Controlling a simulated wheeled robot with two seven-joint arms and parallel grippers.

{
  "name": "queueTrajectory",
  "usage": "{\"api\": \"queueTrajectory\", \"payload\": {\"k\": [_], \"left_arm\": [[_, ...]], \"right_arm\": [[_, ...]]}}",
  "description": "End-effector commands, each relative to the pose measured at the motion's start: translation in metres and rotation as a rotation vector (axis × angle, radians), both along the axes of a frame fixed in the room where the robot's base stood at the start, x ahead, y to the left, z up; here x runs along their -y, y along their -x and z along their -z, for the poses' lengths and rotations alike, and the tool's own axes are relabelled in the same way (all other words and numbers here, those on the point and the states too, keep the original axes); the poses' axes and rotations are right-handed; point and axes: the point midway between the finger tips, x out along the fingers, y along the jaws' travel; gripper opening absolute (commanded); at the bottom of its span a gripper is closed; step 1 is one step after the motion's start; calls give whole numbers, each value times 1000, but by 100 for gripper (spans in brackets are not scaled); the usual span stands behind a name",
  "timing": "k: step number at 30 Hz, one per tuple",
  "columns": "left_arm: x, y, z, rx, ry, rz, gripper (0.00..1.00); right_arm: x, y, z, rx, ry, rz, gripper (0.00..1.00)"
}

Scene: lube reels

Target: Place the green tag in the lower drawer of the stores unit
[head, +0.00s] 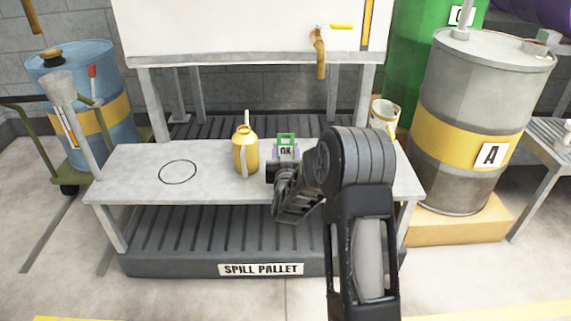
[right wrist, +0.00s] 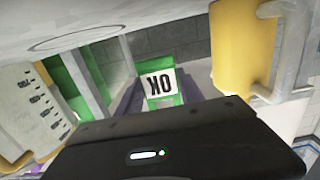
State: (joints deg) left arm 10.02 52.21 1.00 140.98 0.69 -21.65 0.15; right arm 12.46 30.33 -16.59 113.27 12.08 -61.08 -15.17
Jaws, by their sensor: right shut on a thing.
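The green tag (head: 286,139) has a white face marked OK and stands over the grey bench, right of the yellow oil can. It also shows in the right wrist view (right wrist: 160,86), between the fingers, with its letters upside down. My right gripper (head: 285,160) is shut on the tag; whether the tag still touches the bench top cannot be told. My left gripper is out of view. No stores unit or drawer can be made out in either view.
The bench (head: 130,172) carries a yellow oil can (head: 246,155) close left of my gripper and a white measuring jug (head: 385,112) at right. A white tank (head: 230,30) stands behind. A blue drum (head: 80,85) is at left, a grey drum (head: 470,125) at right.

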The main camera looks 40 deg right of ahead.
Motion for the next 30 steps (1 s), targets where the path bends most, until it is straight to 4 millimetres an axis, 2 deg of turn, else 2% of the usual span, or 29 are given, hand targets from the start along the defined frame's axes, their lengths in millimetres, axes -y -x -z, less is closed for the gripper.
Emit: {"api": "queueTrajectory", "payload": {"k": [1, 6, 20, 21, 28, 30], "left_arm": [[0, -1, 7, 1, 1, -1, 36], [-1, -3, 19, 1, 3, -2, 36], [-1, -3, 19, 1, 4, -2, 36], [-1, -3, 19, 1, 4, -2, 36], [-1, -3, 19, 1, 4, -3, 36], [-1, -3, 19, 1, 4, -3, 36]], "right_arm": [[0, 0, 13, -3, -1, 0, 6], [0, 0, 40, -2, -1, 0, 6], [0, 0, 46, -1, 0, 0, 6], [0, 0, 47, -1, 0, 0, 45], [0, 0, 46, -1, -1, 0, 64], [0, 0, 46, -1, -1, 0, 66]]}}
